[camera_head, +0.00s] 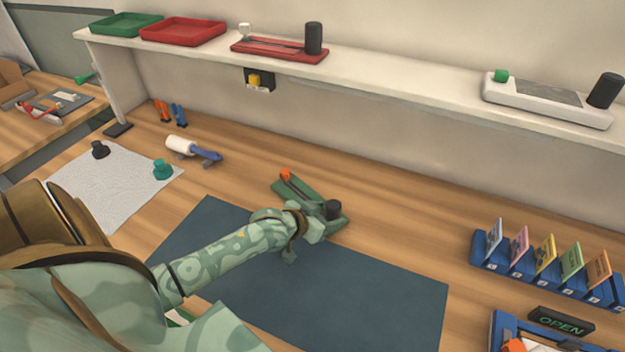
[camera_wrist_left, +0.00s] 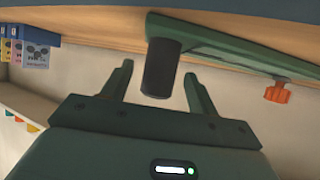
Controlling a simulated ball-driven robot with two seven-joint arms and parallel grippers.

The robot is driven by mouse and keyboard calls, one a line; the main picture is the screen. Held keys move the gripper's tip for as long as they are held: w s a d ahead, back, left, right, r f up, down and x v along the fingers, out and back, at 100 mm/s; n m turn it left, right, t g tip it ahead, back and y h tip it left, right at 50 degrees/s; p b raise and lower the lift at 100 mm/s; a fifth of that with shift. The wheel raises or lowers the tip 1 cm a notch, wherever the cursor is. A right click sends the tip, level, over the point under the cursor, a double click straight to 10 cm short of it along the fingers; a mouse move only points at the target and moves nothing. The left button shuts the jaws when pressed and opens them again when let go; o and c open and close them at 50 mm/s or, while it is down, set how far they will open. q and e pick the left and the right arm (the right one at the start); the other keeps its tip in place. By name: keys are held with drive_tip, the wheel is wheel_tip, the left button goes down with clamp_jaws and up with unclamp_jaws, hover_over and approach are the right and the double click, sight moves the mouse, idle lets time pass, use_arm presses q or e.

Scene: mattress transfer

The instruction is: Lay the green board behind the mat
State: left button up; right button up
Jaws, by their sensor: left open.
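The green board (camera_head: 308,196) lies on the wooden table just behind the dark blue-grey mat (camera_head: 360,290). It carries an orange knob (camera_head: 286,176) at its far left end and a black cylinder (camera_head: 332,209) at its right end. My left gripper (camera_head: 318,223) is at the board's right end, and its hand hides part of the near edge. In the left wrist view, the open fingers (camera_wrist_left: 159,72) stand on either side of the black cylinder (camera_wrist_left: 160,60), with gaps showing; the board (camera_wrist_left: 235,48) crosses the picture's top. My right gripper is not visible.
A shelf (camera_head: 400,92) along the wall holds trays and other boards. A speckled sheet (camera_head: 120,185) with small pieces lies left. A blue card rack (camera_head: 545,275) and an OPEN sign (camera_head: 560,321) stand right. Table between board and rack is clear.

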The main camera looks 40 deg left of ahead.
use_arm(q)
drive_tip(key=p+v, duration=0.1)
drive_tip(key=v, duration=0.5)
drive_tip(key=shift+s+r+p, duration=0.15)
drive_tip(key=shift+s+p, duration=0.15)
drive_tip(key=shift+s+a+r, duration=0.1)
drive_tip(key=shift+s+r, duration=0.05)
drive_tip(key=shift+s, duration=0.1)
